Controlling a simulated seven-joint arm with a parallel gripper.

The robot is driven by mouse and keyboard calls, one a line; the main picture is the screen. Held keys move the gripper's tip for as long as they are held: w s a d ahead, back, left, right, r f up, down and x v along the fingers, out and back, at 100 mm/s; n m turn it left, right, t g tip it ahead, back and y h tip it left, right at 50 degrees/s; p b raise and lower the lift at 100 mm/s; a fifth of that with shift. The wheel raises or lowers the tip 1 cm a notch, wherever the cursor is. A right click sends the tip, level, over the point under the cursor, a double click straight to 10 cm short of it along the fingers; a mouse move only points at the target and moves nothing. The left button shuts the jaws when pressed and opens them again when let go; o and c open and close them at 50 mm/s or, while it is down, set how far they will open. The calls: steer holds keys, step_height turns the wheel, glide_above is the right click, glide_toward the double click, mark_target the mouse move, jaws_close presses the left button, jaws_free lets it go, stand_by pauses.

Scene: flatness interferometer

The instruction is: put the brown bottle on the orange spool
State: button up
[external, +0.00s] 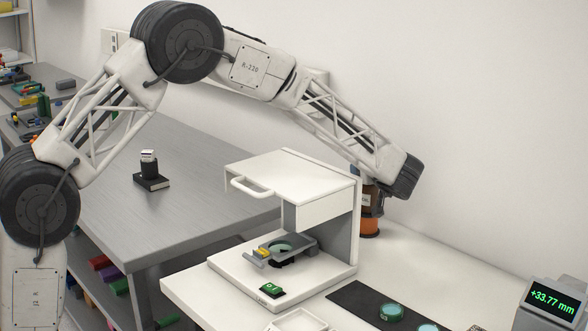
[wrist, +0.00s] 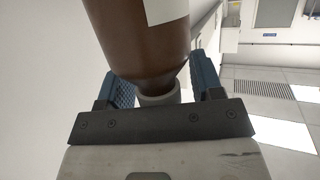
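The brown bottle (external: 366,198), with a pale label, shows in the external view behind the right side of the white instrument. The orange spool (external: 369,222) is directly below it, on the white table. The bottle looks upright and over the spool; whether its base rests on the spool is not clear. In the wrist view the brown bottle (wrist: 137,40) fills the top centre, its pale neck towards my palm. The bottle hides part of the left finger.
The white instrument (external: 292,180), with a handled cover, stands left of the spool. A dark mat (external: 350,296) with greenish discs and a display reading +33.77 mm (external: 553,299) are at the front right. A grey bench (external: 205,200) is on the left; the wall is close behind.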

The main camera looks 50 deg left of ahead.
steer(key=shift+r, duration=0.2)
steer(key=v, duration=1.2)
stand_by(0.7)
steer(key=s+a+r+m+g+h, duration=0.1)
steer(key=s+a+r+m+h, duration=0.1)
steer(key=s, duration=0.6)
steer(key=s+a+r+m+g+h, duration=0.2)
steer(key=s+r, duration=0.3)
steer(key=s, duration=0.3)
steer(key=s+a+r+m+g+h, duration=0.1)
steer(key=s+a+r+h, duration=0.1)
steer(key=s, duration=0.6)
steer(key=shift+s+a+r+m, duration=0.1)
steer(key=shift+a+r+m, duration=0.1)
steer(key=shift+a+r, duration=0.3)
steer(key=shift+a+r+m, duration=0.2)
steer(key=shift+a+r, duration=0.05)
steer(key=shift+a, duration=0.4)
steer(key=s+f+m+h, duration=0.3)
steer(key=s+m, duration=0.1)
steer(key=s, duration=1.3)
steer(key=s+f+m+h, duration=0.3)
steer(key=s+h, duration=0.1)
steer(key=s, duration=1.3)
steer(key=shift+s+d+m+t+h, duration=0.3)
steer(key=shift+s+d+m+t, duration=0.05)
steer(key=shift+d+m+t, duration=0.1)
